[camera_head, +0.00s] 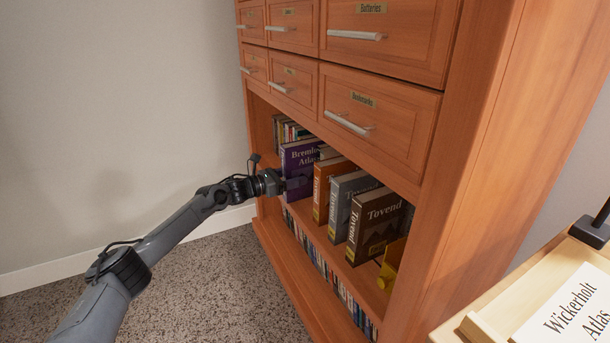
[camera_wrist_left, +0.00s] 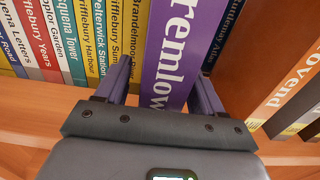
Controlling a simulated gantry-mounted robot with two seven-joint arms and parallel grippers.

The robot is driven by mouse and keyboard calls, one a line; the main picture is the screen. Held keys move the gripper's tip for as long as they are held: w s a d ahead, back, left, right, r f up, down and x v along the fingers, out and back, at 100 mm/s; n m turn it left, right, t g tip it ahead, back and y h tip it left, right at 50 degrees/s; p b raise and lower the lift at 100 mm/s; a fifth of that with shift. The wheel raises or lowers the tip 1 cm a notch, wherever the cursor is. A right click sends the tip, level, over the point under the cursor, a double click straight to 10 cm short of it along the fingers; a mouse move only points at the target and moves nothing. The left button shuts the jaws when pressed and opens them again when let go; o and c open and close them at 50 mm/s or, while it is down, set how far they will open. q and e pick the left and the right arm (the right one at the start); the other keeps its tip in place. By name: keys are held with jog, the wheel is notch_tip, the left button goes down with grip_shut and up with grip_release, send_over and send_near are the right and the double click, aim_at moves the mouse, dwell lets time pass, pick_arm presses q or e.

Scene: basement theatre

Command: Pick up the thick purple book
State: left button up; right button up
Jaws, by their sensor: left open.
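The thick purple book (camera_head: 300,158), lettered "Bremlow Atlas", stands upright on the open shelf of the wooden cabinet. In the left wrist view its purple spine (camera_wrist_left: 176,45) rises between the fingers. My left gripper (camera_head: 284,184) is at the book's lower part. The left wrist view shows the gripper (camera_wrist_left: 163,88) open, with one finger on each side of the spine. I cannot tell whether the fingers touch the covers. The spine's lower end is hidden behind the gripper. My right gripper is not in view.
Thin books (camera_wrist_left: 75,40) stand left of the purple book. To its right are an orange book (camera_head: 328,185), a grey book (camera_head: 350,195), a brown book (camera_head: 374,225) and a yellow object (camera_head: 391,264). Drawers (camera_head: 375,115) overhang the shelf. A stand with a "Wickerholt Atlas" label (camera_head: 575,310) is at lower right.

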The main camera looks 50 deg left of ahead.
pick_arm(q)
jog(key=shift+w+d, duration=0.15)
jog(key=shift+w, duration=0.35)
grip_shut()
jog(key=shift+r, duration=0.15)
